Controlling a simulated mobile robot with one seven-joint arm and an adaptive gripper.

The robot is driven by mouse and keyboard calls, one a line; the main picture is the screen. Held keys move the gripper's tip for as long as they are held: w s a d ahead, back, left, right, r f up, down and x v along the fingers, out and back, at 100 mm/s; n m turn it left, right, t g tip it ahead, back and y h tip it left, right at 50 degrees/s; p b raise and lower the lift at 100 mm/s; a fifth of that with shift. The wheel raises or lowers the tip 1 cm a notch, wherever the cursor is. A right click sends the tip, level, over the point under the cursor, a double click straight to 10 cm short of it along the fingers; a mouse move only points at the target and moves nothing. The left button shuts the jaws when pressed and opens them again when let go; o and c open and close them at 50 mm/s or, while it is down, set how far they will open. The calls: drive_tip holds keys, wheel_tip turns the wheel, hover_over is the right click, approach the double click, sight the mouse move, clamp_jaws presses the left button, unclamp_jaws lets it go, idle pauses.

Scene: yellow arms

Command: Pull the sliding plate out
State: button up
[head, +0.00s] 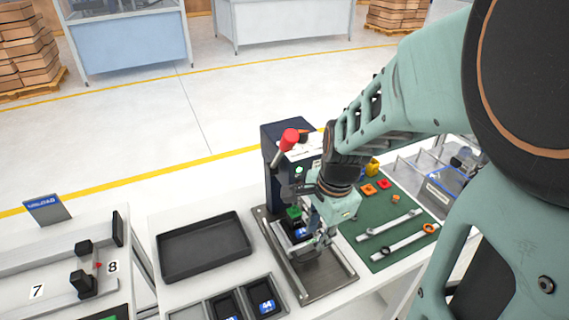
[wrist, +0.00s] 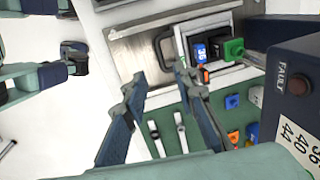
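The sliding plate is a bare metal plate (head: 325,283) at the foot of a dark blue press. In the wrist view the metal plate (wrist: 135,45) lies beyond my fingers, with a dark curved handle (wrist: 163,48) on it beside a framed nest holding a blue part (wrist: 199,50). My gripper (wrist: 158,74) is open, its two fingers apart with nothing between them. The handle shows just past the fingertips, and I see no contact. In the head view my gripper (head: 324,238) is over the plate and hides part of it.
The press column (head: 273,170) with a red-knobbed lever (head: 289,138) stands behind the plate. A green mat (head: 385,225) with small parts lies to the right. An empty black tray (head: 204,247) and bins (head: 228,303) are to the left.

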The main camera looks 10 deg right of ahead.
sight(310, 257)
drive_tip(key=f+b, duration=0.3)
drive_tip(key=w+f+b, duration=0.1)
drive_tip(key=f+b, duration=0.5)
drive_tip(key=f, duration=0.1)
drive_tip(key=shift+w+a+f, duration=0.1)
drive_tip(key=shift+w+a, duration=0.15)
drive_tip(key=shift+w, duration=0.1)
clamp_jaws()
